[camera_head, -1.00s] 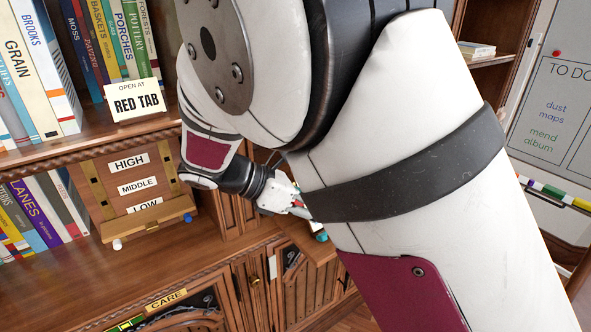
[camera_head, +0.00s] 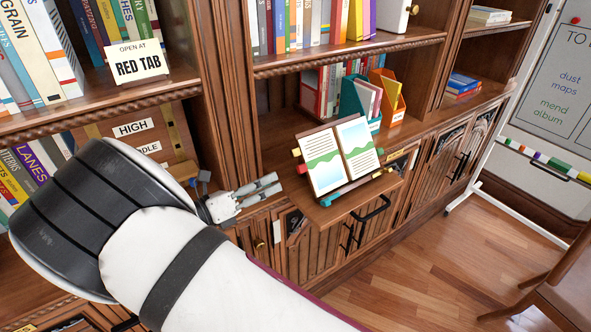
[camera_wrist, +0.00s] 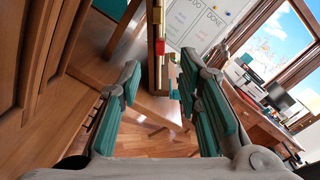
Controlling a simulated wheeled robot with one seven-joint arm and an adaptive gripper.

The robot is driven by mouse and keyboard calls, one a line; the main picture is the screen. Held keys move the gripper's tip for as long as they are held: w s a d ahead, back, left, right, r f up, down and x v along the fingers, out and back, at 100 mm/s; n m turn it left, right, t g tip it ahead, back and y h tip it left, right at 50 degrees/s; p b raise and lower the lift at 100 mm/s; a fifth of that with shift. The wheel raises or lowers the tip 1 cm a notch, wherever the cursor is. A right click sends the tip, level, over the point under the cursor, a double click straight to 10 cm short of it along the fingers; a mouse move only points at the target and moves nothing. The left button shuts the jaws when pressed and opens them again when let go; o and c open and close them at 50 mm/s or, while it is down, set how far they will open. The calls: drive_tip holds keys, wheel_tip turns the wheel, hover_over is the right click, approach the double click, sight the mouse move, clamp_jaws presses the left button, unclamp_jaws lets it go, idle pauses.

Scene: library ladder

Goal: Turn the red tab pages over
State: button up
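An open book (camera_head: 340,155) with green-banded pages rests tilted on a pull-out wooden ledge (camera_head: 345,200). A red tab (camera_head: 302,169) sticks out of its left edge, with a yellow tab (camera_head: 296,152) above it. My gripper (camera_head: 274,185) is just left of the book, apart from it. In the wrist view my gripper (camera_wrist: 164,85) is open and empty, with teal pads on both sides. The book shows edge-on ahead, and the red tab (camera_wrist: 160,46) and yellow tab (camera_wrist: 157,14) appear above the gap between the fingers.
A card reading OPEN AT RED TAB (camera_head: 138,62) stands on the left shelf. Teal (camera_head: 360,95) and orange (camera_head: 390,98) file holders stand behind the book. A chair (camera_head: 560,275) is at right; the floor between is clear.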

sight(298, 170)
drive_tip(key=x, duration=0.9)
drive_tip(key=shift+p, duration=0.4)
clamp_jaws()
